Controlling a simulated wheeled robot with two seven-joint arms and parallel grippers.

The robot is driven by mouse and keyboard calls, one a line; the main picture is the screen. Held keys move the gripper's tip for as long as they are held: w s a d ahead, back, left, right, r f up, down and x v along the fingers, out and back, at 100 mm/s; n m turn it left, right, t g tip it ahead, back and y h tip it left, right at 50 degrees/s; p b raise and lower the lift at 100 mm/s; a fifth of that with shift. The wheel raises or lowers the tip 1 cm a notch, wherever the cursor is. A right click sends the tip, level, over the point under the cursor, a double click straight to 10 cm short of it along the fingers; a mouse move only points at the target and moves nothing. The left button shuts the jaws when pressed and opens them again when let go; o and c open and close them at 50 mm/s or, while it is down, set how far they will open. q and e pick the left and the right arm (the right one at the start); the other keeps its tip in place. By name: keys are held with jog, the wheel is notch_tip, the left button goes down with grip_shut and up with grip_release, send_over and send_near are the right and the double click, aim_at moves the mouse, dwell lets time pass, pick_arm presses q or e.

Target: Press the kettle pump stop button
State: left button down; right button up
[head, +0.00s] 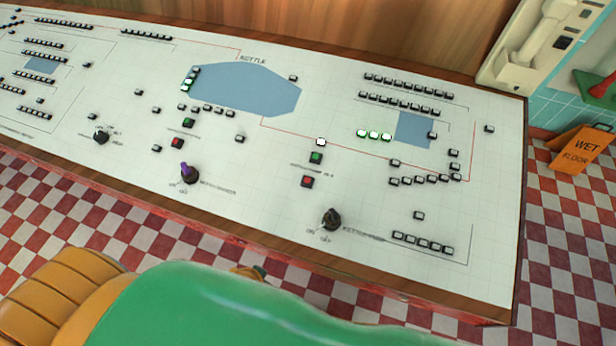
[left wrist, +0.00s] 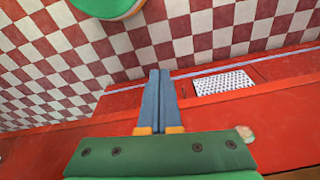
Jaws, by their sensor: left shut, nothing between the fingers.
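The sloped white control panel (head: 270,205) spans the head view. A red button (head: 307,182) sits below a green button (head: 316,157), up and left of a black knob (head: 332,219) whose small label seems to read kettle pump. A second red button (head: 177,143) and green button (head: 188,122) sit further left, above a purple knob (head: 189,174). My left gripper (left wrist: 160,74) is shut and empty in the left wrist view, over the floor beside the red cabinet front. It touches no button. My right gripper is not in view.
My green arm covers the bottom of the head view, before the panel's wooden front edge (head: 250,238). A wet floor sign (head: 580,150) and a wall telephone (head: 540,45) are at the right. A white grille (left wrist: 223,82) shows in the red cabinet front (left wrist: 285,110).

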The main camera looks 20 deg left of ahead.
pick_arm(q)
jog(key=w+d+r+t+p, duration=0.1)
jog(key=w+r, duration=0.2)
jog(key=r, duration=0.4)
jog(key=w+d+r+n+h+p, duration=0.1)
jog(key=w+r, duration=0.1)
jog(key=r, duration=0.5)
jog(key=w+d+r+t+p, duration=0.1)
jog(key=w+r+p, duration=0.15)
jog(key=r, duration=0.45)
jog(key=w+d+r+n+t+h, duration=0.1)
jog(key=w+d+r+n+h, duration=0.2)
jog(key=w+d+n+h, duration=0.15)
jog(key=w+a+r+n+t+h, duration=0.1)
jog(key=w+a+r+n, duration=0.1)
jog(key=w+n, duration=0.3)
jog(key=w+a+r+n+t+h, duration=0.1)
jog(key=w+r+n, duration=0.2)
jog(key=w+n, duration=0.2)
jog(key=shift+w+a+n+b, duration=0.2)
jog(key=shift+a+n+b, duration=0.25)
jog(key=shift+n, duration=0.4)
jog(key=shift+d+f, duration=0.1)
jog(key=shift+f, duration=0.05)
